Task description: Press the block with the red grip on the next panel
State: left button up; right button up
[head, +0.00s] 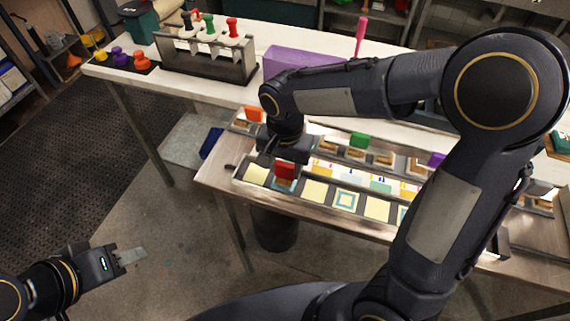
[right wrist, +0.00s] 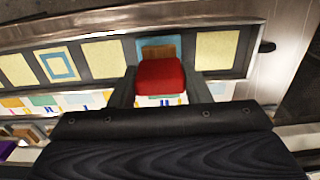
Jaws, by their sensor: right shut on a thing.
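The block with the red grip (head: 285,170) is between the fingers of my right gripper (head: 283,160), which is shut on it. In the right wrist view the red grip (right wrist: 160,77) sits between both fingers, with the block's wooden part (right wrist: 158,48) beyond it. The block is over the second panel from the left in the head view; blue-green shows around it there. I cannot tell if it touches the panel. Plain yellow panels (head: 256,173) (head: 316,190) lie on either side. A panel with a blue square (head: 346,200) is further right. My left gripper (head: 130,257) is empty over the floor.
Blocks with orange (head: 254,114), green (head: 360,140) and purple (head: 436,160) grips stand behind the panel strip. A rack with colored-top items (head: 208,55) and a purple box (head: 300,60) stand on the white back table. My right arm covers much of the right side.

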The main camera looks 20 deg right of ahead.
jog(key=shift+r, duration=0.1)
jog(key=shift+r+p, duration=2.9)
jog(key=shift+r, duration=0.55)
